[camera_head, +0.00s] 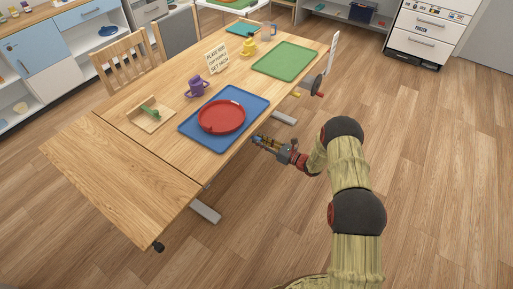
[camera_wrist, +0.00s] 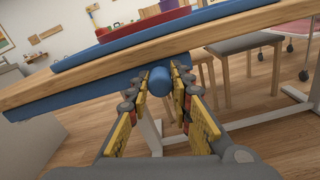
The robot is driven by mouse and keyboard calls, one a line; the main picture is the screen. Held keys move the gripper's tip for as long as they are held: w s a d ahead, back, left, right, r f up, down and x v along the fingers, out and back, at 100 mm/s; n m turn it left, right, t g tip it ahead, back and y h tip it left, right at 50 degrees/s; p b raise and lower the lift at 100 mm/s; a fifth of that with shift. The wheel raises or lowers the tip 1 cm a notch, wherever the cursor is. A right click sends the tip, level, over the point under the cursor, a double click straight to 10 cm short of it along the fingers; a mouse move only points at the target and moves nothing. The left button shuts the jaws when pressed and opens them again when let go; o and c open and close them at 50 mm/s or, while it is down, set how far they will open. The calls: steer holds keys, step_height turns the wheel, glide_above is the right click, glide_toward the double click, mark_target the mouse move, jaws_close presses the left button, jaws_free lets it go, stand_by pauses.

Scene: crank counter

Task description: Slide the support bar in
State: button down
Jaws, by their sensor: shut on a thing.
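My gripper (camera_head: 257,139) is at the table's near long edge, just below the blue tray. In the wrist view my gripper (camera_wrist: 158,78) has its fingers on either side of a blue round knob (camera_wrist: 160,82) under the table edge, and is shut on it. The knob appears to be the end of the support bar; the rest of the bar is hidden under the tabletop. The wooden table (camera_head: 180,110) has a leaf (camera_head: 120,172) at its left end, level with the top and marked off by a seam.
A blue tray (camera_head: 187,130) with a red plate (camera_head: 221,117) lies near the edge above my gripper. A dark crank wheel (camera_head: 318,86) is at the table's right end. A black knob (camera_head: 158,246) is under the leaf's corner. The floor in front is clear.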

steer(key=shift+w+d+r, duration=0.1)
steer(key=shift+w+d, duration=0.3)
steer(key=shift+w, duration=0.15)
steer(key=c, duration=1.6)
jaws_free()
steer(key=shift+d, duration=0.1)
steer(key=v, duration=1.2)
